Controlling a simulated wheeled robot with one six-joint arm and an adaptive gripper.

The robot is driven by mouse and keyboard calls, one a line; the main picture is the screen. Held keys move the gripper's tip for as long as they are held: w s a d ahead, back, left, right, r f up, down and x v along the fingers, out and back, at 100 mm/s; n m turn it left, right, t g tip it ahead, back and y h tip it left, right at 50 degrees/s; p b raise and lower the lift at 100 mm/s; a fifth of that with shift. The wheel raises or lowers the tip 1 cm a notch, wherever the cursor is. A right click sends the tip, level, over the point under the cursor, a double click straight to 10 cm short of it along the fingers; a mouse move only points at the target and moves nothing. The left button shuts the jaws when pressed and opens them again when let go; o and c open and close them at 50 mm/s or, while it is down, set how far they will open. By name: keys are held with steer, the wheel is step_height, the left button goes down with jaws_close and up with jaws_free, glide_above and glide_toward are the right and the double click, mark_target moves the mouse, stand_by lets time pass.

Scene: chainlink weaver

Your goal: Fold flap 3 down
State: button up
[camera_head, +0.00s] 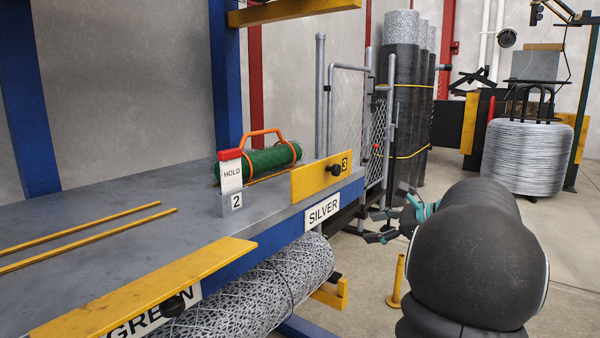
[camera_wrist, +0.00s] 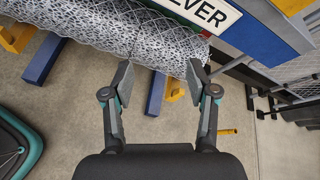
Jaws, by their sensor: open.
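Flap 3 (camera_head: 321,178) is a yellow plate with a black knob (camera_head: 335,170) and the number 3. It stands upright on the front edge of the bench, above the SILVER label (camera_head: 323,211). Another yellow flap (camera_head: 140,292) lies folded down flat at the near left, above the GREEN label. My gripper (camera_head: 383,215) is to the right of flap 3 and a little lower, apart from it. In the wrist view my gripper (camera_wrist: 163,72) is open and empty, in front of the silver mesh roll. Flap 3 is not clearly visible there.
A green mesh roll (camera_head: 272,157) with an orange handle lies on the bench behind flap 3. A HOLD tag holder (camera_head: 234,203) marked 2 stands left of it. A silver mesh roll (camera_head: 250,290) is below the bench. A yellow post (camera_head: 398,280) stands on the floor near my arm.

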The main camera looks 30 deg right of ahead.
mark_target(339, 169)
step_height(339, 169, up, 12)
steer(key=w+d+m+t+y, duration=0.1)
steer(key=d+m+t+y, duration=0.15)
steer(key=m+t, duration=0.2)
steer(key=shift+m+h, duration=0.25)
steer(key=shift+m, duration=0.2)
steer(key=x, duration=1.3)
steer(key=shift+w+d+f, duration=0.1)
steer(key=shift+w+f, duration=0.05)
steer(key=shift+f, duration=0.2)
jaws_close()
